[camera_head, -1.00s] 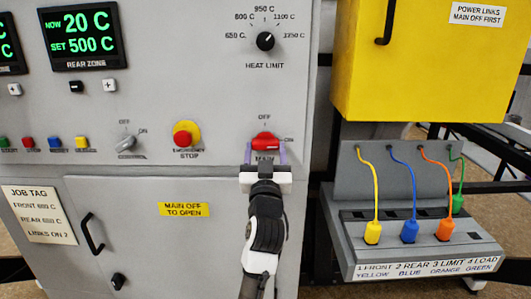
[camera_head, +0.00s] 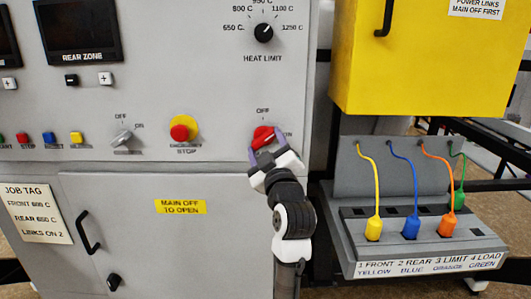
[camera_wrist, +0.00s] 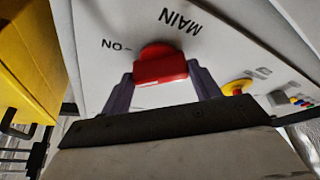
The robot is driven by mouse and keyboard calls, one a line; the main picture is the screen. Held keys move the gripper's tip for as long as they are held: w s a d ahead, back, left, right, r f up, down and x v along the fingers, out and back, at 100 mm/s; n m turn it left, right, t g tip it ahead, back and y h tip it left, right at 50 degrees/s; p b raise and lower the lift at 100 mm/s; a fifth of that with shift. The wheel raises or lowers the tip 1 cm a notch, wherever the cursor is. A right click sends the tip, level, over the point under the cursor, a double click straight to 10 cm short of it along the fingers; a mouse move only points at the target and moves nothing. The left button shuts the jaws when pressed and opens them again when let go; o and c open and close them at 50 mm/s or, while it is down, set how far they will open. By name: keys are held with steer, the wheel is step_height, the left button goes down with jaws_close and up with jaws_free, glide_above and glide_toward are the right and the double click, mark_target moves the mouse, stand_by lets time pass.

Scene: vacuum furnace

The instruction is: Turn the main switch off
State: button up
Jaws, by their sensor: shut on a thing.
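The red main switch (camera_head: 263,138) is on the grey furnace panel, below its OFF label and left of its ON label. Its handle is tilted in the head view, between ON and OFF. My gripper (camera_head: 267,152) is at the switch with its purple fingers on either side of the red handle, shut on it. In the wrist view the red handle (camera_wrist: 160,66) sits between my two fingers (camera_wrist: 160,85), with the MAIN and ON labels upside down beside it. The lower part of the dial is hidden by my gripper in the head view.
A red emergency stop (camera_head: 181,131) on a yellow ring and a grey control switch (camera_head: 123,137) are to the left. A yellow box (camera_head: 425,65) and a grey link panel (camera_head: 350,240) with coloured plugs stand to the right. The REAR ZONE display (camera_head: 78,28) is dark.

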steer(key=n+g+y+b, duration=0.1)
steer(key=n, duration=0.2)
steer(key=n+g+b, duration=0.1)
steer(key=n, duration=0.2)
steer(key=shift+d+r+n+g+y+b, duration=0.2)
steer(key=shift+n+g+y+b, duration=0.1)
steer(key=shift+n+y, duration=0.1)
steer(key=shift+r+n+g+b, duration=0.2)
steer(key=shift+n+g+b, duration=0.55)
steer(key=shift+n, duration=1.55)
steer(key=shift+a+g, duration=0.1)
steer(key=shift+g, duration=0.15)
steer(key=o, duration=1)
steer(key=b+v, duration=0.2)
steer(key=v, duration=1.2)
steer(key=shift+a, duration=0.1)
